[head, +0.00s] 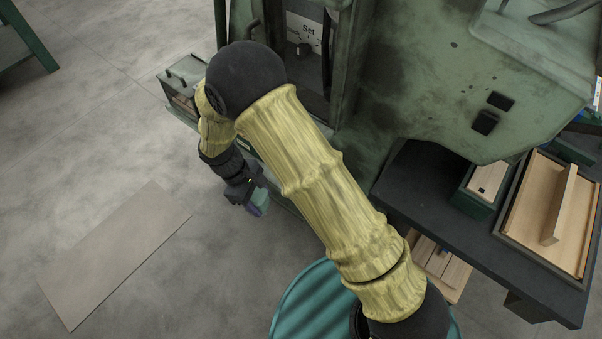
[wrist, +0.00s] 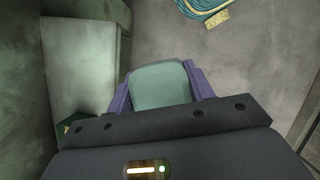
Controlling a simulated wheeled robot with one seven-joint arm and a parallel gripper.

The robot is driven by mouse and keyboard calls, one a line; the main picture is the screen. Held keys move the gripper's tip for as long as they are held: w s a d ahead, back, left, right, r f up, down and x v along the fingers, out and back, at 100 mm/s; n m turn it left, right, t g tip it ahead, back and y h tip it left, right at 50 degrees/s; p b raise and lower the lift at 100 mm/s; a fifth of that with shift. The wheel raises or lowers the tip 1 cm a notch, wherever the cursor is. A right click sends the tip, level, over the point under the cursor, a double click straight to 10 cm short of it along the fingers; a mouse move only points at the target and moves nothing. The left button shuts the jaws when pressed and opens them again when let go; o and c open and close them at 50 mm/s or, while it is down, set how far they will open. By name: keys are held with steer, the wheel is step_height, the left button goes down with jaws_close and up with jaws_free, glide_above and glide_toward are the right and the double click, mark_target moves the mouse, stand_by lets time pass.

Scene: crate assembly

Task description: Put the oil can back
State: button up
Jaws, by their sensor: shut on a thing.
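The oil can (wrist: 160,86) shows in the wrist view as a smooth, pale grey-green body between the two purple fingers of my gripper (wrist: 162,95). Only this part of it is visible; I cannot make out a spout. In the head view, my gripper (head: 254,205) hangs low over the floor beside the green machine, shut on the can (head: 261,197), which shows as a small teal patch. The can is clear of the grey floor as far as the wrist view shows.
The green machine (head: 430,85) with a "Set" panel (head: 304,33) stands behind my arm. A teal ribbed drum (head: 310,300) stands in front. A dark bench (head: 420,185) holds wooden trays at right. A flat panel (head: 115,255) lies on open floor.

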steer(key=shift+s+a, duration=0.15)
steer(key=shift+a, duration=0.2)
steer(key=shift+r+n, duration=0.1)
steer(key=shift+n, duration=0.2)
steer(key=w+d+f+p, duration=0.1)
steer(key=w+d, duration=0.3)
steer(key=w, duration=0.1)
steer(key=w+d+p, duration=0.1)
steer(key=w+d, duration=0.3)
steer(key=w, duration=0.1)
steer(key=w+d+f, duration=0.1)
steer(key=w+d, duration=0.3)
steer(key=w, duration=0.1)
steer(key=shift+f+p, duration=0.3)
steer(key=shift+p, duration=0.1)
steer(key=shift+w+f, duration=0.1)
steer(key=shift+f, duration=0.15)
steer(key=shift+a, duration=0.1)
